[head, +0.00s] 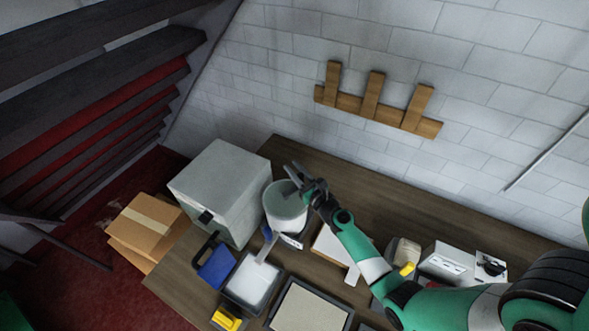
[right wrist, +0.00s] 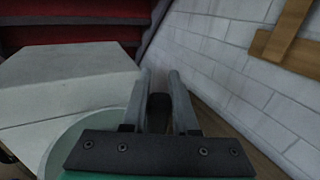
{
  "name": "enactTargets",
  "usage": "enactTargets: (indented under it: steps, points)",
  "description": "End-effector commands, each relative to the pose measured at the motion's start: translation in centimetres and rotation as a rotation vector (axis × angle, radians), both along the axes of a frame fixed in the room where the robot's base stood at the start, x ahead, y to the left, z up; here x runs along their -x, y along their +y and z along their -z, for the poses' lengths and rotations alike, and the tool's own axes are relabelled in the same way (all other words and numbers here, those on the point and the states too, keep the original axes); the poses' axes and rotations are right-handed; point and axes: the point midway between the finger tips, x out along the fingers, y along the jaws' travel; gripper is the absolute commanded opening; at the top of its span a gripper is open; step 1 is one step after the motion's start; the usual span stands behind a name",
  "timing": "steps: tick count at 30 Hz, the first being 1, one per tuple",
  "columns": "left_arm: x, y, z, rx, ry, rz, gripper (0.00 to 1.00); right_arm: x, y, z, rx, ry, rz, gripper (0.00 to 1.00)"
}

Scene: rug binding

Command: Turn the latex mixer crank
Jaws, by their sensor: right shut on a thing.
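The latex mixer is a pale grey bucket (head: 284,212) near the back of the wooden bench, right of a large grey box. My right gripper (head: 293,178) is over the bucket's upper right rim. In the right wrist view the gripper's two fingers (right wrist: 159,82) are close together around a dark upright piece, which looks like the crank handle (right wrist: 159,112). The bucket rim (right wrist: 62,150) shows at lower left there. The rest of the crank is hidden by the gripper. My left gripper is not in view.
The grey box (head: 222,187) stands close left of the bucket. A white-filled tray (head: 253,284), a blue container (head: 214,267) and a yellow item (head: 227,319) lie in front. A white brick wall (head: 470,100) is behind; bare bench (head: 400,195) lies to the right.

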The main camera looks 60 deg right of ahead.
Motion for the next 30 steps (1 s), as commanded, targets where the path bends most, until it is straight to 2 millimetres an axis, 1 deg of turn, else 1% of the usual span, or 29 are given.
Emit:
enactTargets:
  steps: [8,17,25,30]
  points:
    - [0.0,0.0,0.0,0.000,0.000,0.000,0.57,0.1,0.0,0.0,0.000,0.000,0.009,0.00]
    - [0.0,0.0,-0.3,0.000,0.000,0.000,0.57,0.5,0.2,0.0,-0.002,-0.002,0.082,0.00]
    - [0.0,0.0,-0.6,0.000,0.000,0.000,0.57,1.3,0.4,0.0,0.000,0.001,0.218,0.00]
    - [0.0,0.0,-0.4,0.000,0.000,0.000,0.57,2.1,0.8,0.0,0.000,-0.001,0.368,0.00]
